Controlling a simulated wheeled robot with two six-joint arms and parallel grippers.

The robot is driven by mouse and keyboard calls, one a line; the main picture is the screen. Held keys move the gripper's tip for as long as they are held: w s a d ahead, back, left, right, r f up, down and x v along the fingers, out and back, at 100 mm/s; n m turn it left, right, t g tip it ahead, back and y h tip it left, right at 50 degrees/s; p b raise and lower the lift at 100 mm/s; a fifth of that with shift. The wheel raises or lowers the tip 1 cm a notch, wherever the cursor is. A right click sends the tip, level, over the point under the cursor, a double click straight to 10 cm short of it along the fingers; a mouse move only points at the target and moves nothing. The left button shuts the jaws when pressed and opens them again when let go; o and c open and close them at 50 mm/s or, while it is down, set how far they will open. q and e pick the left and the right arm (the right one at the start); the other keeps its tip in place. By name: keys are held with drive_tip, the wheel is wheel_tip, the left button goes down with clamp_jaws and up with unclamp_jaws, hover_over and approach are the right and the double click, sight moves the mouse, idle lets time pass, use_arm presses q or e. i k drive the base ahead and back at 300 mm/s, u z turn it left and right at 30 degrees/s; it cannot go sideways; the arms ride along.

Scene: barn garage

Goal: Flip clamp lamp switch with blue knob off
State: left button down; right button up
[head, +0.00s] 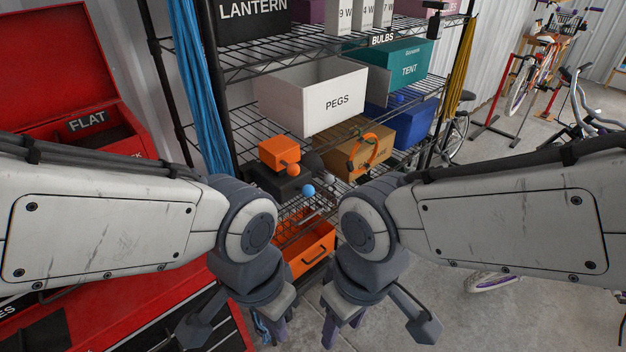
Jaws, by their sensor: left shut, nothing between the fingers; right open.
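A small blue ball-shaped knob (308,190) sits at the front of the wire shelf, beside a dark grey box-like body (280,181). An orange block (280,151) with an orange ball knob (293,169) is just above it. I cannot make out the lamp's shape or the switch position. My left gripper (270,331) is low in the middle of the head view, shut and empty, below the blue knob and apart from it. My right gripper (343,326) is open and empty, also below the knob, slightly to its right. The fingertips of both are partly hidden by my wrists.
A white PEGS bin (318,95) stands above the knobs, and a cardboard box (368,148) with an orange clamp (364,151) to their right. A red tool chest (60,205) is left.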

sight(308, 190)
drive_tip(key=u, duration=1.55)
drive_tip(key=i, duration=0.6)
drive_tip(key=z, duration=2.5)
